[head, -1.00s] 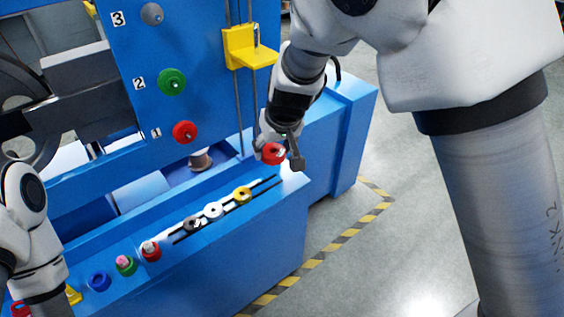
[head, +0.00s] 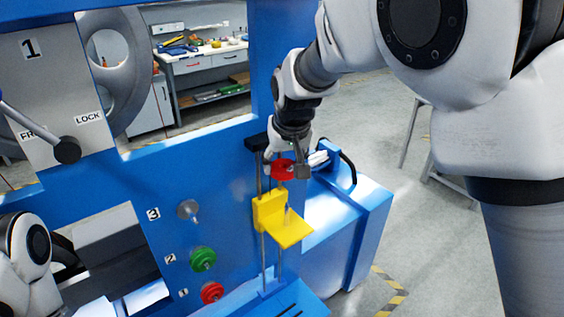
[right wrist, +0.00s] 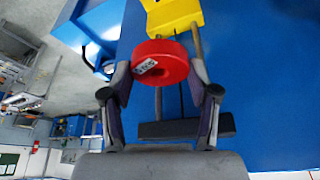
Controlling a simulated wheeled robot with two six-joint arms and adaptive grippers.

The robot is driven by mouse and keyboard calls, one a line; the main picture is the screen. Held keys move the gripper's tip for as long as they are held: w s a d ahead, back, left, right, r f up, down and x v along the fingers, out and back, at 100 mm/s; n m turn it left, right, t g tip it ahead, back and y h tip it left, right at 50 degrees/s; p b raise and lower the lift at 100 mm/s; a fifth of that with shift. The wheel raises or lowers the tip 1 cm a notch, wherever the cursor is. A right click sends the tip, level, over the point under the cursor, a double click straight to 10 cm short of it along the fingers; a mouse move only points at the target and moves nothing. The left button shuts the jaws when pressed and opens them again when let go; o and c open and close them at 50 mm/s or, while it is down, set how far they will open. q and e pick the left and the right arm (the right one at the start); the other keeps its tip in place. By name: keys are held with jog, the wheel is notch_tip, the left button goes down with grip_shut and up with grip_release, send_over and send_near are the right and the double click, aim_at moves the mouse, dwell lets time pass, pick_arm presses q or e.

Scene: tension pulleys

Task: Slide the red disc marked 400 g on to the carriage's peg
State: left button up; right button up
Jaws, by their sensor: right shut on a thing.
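The red disc (head: 281,172) is held between the fingers of my right gripper (head: 287,168), high in front of the blue panel. The right wrist view shows the red disc (right wrist: 165,62) pinched between both fingertips (right wrist: 160,80), with a small white label too blurred to read. The yellow carriage (head: 268,212) sits on two vertical rods below the disc. Its shelf (head: 295,235) sticks out to the right, and a thin upright peg (head: 288,213) stands on it. The disc is above the peg and apart from it. My left arm shows at the left edge; its gripper is out of frame.
Numbered pegs on the blue panel (head: 215,230) hold a green pulley (head: 203,259) at 2 and a red pulley (head: 212,292) at 1; a grey pulley (head: 188,209) is at 3. A dark block (head: 256,143) tops the rods. Open floor lies to the right.

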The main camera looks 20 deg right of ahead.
send_over(287, 203)
jog(key=s, duration=0.2)
jog(key=b+x, duration=0.3)
jog(key=x, duration=0.3)
jog(key=shift+s, duration=0.1)
pick_arm(q)
jog(key=s+f, duration=0.2)
jog(key=shift+s+f, duration=0.15)
jog(key=shift+f, duration=0.25)
pick_arm(e)
jog(key=shift+s+a, duration=0.1)
jog(key=shift+s, duration=0.2)
pick_arm(q)
jog(key=shift+r, duration=0.2)
pick_arm(e)
jog(key=shift+w, duration=0.25)
jog(key=shift+s, duration=0.15)
